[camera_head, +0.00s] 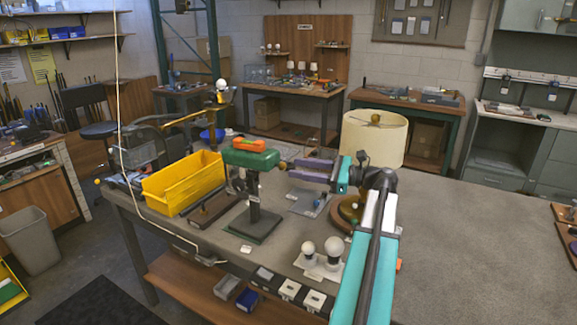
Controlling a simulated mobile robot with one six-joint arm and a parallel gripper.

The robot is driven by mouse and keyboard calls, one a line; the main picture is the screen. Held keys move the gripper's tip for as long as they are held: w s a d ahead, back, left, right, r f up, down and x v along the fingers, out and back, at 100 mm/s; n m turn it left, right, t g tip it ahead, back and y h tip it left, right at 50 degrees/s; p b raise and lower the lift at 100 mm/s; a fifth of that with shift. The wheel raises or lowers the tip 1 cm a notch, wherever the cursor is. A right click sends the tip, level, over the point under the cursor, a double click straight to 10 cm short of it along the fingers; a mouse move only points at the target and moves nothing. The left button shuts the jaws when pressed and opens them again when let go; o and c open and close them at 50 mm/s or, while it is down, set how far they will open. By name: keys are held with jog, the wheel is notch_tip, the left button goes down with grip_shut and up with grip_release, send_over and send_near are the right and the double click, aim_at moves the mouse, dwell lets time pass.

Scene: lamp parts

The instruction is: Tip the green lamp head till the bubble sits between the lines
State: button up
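The green lamp head (236,157) sits on top of a dark upright post with a flat base (254,224) near the table's front left edge. It looks close to level. An orange level (249,144) lies on top of the head. Its bubble and lines are too small to make out. My gripper (286,166) reaches in from the right, its tips close to the right end of the head. I cannot tell whether it touches the head, or whether its fingers are open or shut.
A yellow bin (183,184) stands left of the lamp. A cream-shaded lamp (373,137) stands behind my arm. White bulbs on a holder (320,268) sit near the front edge. The grey tabletop (480,240) is clear on the right. A cable hangs at the left.

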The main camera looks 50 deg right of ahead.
jog(key=shift+x, duration=2.1)
jog(key=shift+c, duration=0.2)
grip_shut()
